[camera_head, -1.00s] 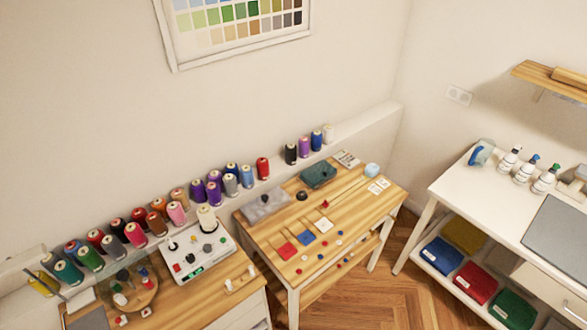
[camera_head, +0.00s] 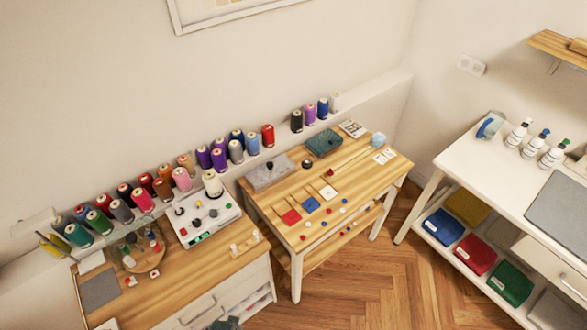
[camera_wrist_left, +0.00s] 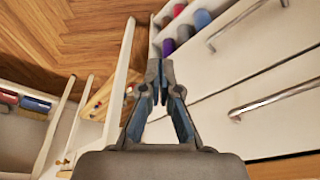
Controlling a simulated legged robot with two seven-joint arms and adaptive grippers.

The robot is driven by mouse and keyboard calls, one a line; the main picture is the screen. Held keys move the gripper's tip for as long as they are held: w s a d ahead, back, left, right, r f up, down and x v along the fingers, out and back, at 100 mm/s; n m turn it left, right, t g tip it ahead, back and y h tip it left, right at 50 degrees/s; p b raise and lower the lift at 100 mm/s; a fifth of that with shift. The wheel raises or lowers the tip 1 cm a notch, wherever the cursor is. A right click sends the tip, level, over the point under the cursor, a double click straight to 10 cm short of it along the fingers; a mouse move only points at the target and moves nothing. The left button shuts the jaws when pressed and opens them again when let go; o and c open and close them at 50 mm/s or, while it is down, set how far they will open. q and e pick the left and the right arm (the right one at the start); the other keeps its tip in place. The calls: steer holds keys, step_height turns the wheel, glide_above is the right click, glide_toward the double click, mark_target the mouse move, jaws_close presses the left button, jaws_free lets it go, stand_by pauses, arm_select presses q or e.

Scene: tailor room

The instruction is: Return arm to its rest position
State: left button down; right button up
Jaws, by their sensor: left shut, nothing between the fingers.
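My left gripper (camera_wrist_left: 157,82) shows in the left wrist view with its two dark fingers together at the tips and nothing between them. It hangs in front of the white drawer fronts (camera_wrist_left: 262,95) with metal handles, over the wooden floor. A small dark shape at the bottom edge of the head view, in front of the drawers, may be part of my left arm; I cannot tell. My right arm and gripper are not in view.
A wooden worktop (camera_head: 200,278) carries a white control box (camera_head: 203,217) and a round board. Thread spools line the wall ledge. A second wooden table (camera_head: 348,195) holds coloured squares and buttons. A white table (camera_head: 478,165) stands right. Herringbone floor (camera_head: 385,280) is clear between them.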

arm_select(q)
steer(key=s+f+g, duration=0.1)
steer(key=s+f, duration=0.2)
steer(key=f, duration=0.5)
steer(key=s+f, duration=0.4)
steer(key=f, duration=0.4)
steer(key=s+a+f, duration=0.3)
steer(key=s+f, duration=0.6)
steer(key=s, duration=0.4)
steer(key=shift+s+a+f+g+b, duration=0.2)
steer(key=shift+s+f+g+b, duration=0.05)
steer(key=shift+f+g+b, duration=0.15)
